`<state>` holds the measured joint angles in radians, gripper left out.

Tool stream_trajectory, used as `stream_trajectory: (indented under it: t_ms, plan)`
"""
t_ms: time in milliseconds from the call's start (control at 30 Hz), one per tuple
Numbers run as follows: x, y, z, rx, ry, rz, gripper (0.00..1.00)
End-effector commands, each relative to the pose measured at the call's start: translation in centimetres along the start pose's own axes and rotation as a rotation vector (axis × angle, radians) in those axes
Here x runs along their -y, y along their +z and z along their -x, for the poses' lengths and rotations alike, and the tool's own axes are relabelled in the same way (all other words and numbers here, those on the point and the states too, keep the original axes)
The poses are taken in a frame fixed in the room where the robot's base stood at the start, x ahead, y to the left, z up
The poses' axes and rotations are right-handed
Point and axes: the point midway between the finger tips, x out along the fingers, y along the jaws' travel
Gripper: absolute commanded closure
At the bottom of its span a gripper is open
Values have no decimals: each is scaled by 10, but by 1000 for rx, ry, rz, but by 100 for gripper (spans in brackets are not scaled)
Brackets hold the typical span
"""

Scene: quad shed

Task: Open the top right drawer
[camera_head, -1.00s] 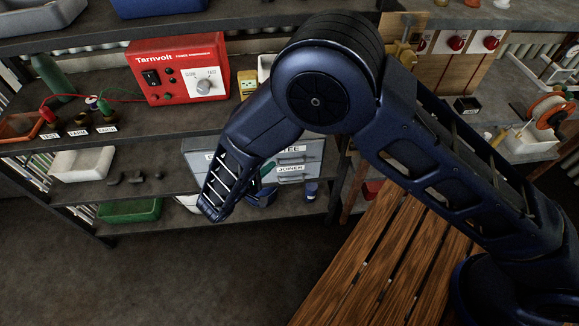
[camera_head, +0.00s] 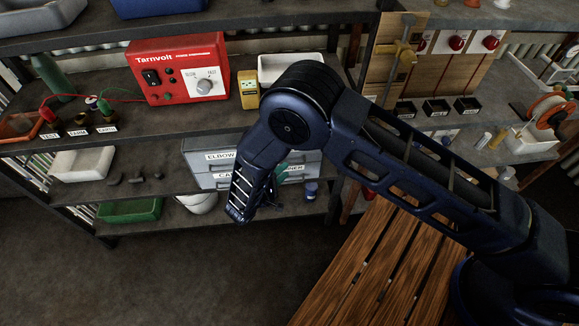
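A grey drawer unit (camera_head: 203,172) stands on the middle shelf, with white labels on its drawer fronts. The upper left label reads "ELBOW", and the one below starts with "CA". My arm crosses in front of the unit and hides much of its right half. Of the top right drawer (camera_head: 312,157), only the right part of the front shows, and its label is covered. The lower right label is partly covered. No drawer visibly stands out. My gripper (camera_head: 272,193) is low in front of the unit's right half, mostly behind my forearm. Its fingertips cannot be made out.
A small blue item (camera_head: 311,189) sits below the unit's right side. A white pot (camera_head: 197,203) and a green tray (camera_head: 130,210) are on the bottom shelf. A red Tarnvolt box (camera_head: 180,72) stands above. A slatted wooden bench (camera_head: 350,270) is at front right; the floor at left is clear.

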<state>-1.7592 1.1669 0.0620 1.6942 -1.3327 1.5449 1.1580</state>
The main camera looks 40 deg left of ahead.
Motion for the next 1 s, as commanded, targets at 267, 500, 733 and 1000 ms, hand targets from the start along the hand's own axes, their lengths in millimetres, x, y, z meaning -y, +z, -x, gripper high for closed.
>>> stream_trajectory:
  t_ms: [267,500,733,1000]
  plan:
    - [0,0,-35,1,0,-1,69]
    - [0,0,-42,-1,0,0,69]
    - [0,0,-42,-1,0,0,77]
    - [0,0,-42,-1,0,0,100]
